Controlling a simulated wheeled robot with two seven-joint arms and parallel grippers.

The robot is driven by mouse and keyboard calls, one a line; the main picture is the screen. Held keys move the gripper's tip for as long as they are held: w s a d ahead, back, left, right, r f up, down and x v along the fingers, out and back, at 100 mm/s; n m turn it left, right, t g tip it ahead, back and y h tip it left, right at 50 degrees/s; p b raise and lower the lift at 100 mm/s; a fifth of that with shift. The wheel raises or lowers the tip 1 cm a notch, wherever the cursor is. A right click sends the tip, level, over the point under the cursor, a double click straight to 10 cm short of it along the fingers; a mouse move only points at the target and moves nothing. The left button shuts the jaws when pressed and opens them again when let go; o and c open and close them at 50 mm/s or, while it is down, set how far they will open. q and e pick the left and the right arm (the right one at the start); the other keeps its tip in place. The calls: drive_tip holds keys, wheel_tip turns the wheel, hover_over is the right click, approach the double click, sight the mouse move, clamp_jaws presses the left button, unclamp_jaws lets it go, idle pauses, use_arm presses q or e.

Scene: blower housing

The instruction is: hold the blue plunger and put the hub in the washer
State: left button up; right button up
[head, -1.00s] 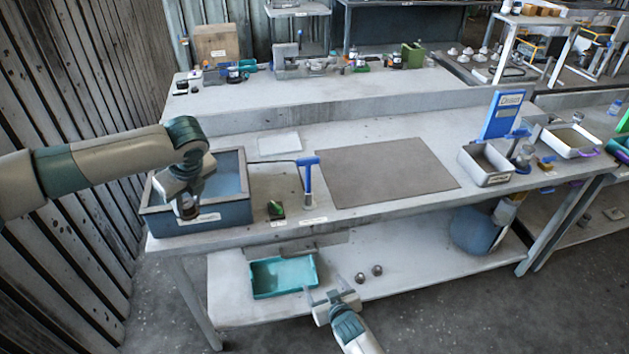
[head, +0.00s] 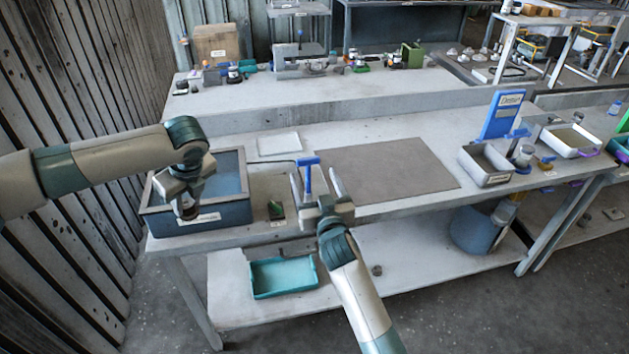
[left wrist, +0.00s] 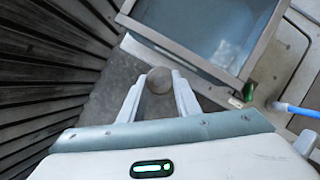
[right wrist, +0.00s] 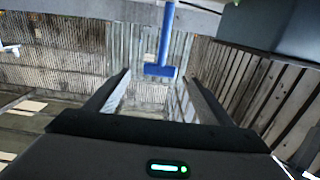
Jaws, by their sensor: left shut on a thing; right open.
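My left gripper (head: 188,212) is shut on a round grey-brown part, likely the hub (left wrist: 159,80), seen between its fingertips in the left wrist view. It is held at the front left of the washer, a grey bin with blue inside (head: 228,175); in the left wrist view the washer's rim (left wrist: 180,48) lies beyond the hub. The blue plunger (head: 309,162) stands upright, T-handle on top. My right gripper (head: 314,190) is open, its fingers either side of the plunger in the head view. In the right wrist view the handle (right wrist: 160,71) shows between the fingers, apparently untouched.
A small green item (head: 276,209) sits between washer and plunger. A brown mat (head: 400,170) covers the bench middle. A metal tray (head: 485,167) and blue sign (head: 503,115) stand at right.

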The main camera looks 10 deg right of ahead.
sight(308, 175)
drive_tip(key=shift+w, duration=0.15)
drive_tip(key=w, duration=1.1)
drive_tip(key=shift+w, duration=0.35)
drive_tip(key=shift+c, duration=0.3)
drive_tip(key=c, duration=1.1)
drive_tip(key=shift+o, duration=0.2)
drive_tip(key=shift+f, duration=0.1)
drive_tip(key=shift+f, duration=0.1)
